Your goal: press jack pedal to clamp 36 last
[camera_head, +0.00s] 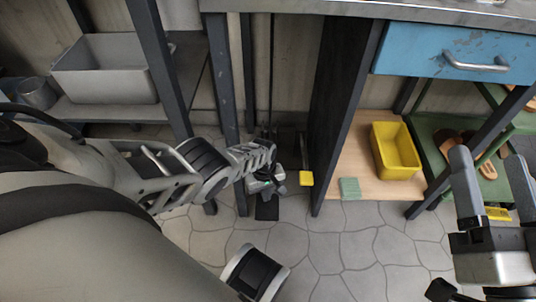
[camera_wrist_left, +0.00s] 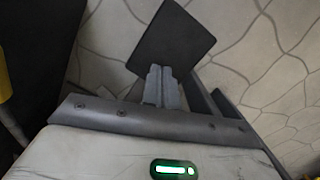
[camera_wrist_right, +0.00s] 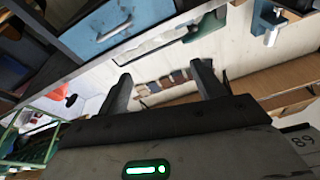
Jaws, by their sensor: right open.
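A black square pedal pad (camera_head: 267,210) sits low near the floor at the foot of the bench; it also shows in the left wrist view (camera_wrist_left: 171,43). A small yellow pad (camera_head: 306,178) is to its right; I cannot tell which belongs to the jack. My left gripper (camera_head: 266,188) reaches down just behind the black pad, its fingers (camera_wrist_left: 161,70) together and empty. They overlap the pad's near edge in the left wrist view; contact cannot be told. My right gripper (camera_head: 490,180) is open and empty at the right, also in its wrist view (camera_wrist_right: 163,90). No 36 last can be identified.
Dark bench legs (camera_head: 222,110) stand close beside my left arm. A yellow bin (camera_head: 396,150) and a green block (camera_head: 349,187) are on the low wooden shelf. A blue drawer (camera_head: 455,62) is above. A grey bin (camera_head: 105,75) stands left. The tiled floor (camera_head: 350,245) in front is clear.

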